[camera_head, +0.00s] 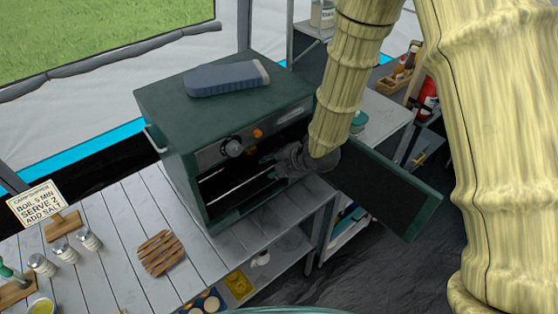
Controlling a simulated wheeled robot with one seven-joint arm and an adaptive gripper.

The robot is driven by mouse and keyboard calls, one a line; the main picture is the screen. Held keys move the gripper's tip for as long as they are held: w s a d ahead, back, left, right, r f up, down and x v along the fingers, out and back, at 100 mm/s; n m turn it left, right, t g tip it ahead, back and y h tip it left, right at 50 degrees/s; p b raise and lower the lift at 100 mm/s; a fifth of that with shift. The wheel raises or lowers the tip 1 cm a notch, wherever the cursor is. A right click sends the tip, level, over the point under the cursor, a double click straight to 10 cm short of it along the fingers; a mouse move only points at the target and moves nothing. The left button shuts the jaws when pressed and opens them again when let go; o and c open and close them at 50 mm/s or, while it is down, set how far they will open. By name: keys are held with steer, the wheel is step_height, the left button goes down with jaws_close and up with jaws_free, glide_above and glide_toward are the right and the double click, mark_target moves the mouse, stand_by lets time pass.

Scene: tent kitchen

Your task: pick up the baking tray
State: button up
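No baking tray can be made out for sure. The dark green oven (228,110) stands on the slatted table with its door (385,195) swung open to the right. Inside its dark opening, thin pale bars or edges (238,190) show; I cannot tell whether they are a rack or a tray's rim. My gripper (268,162) is at the right side of the oven opening, its fingers pointing left into it. The fingers are small and dark against the interior, so whether they are open or shut on something is unclear. My arm hides part of the oven's right side.
A blue-grey oblong object (227,78) lies on the oven top. The slatted table (110,250) holds a striped wooden board (160,253), several jars and a sign (42,204). A lower shelf (265,275) holds small items. The dark floor (400,275) at right is clear.

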mark_target(265, 167)
steer(key=shift+p+x, duration=0.4)
steer(key=shift+x, duration=1.3)
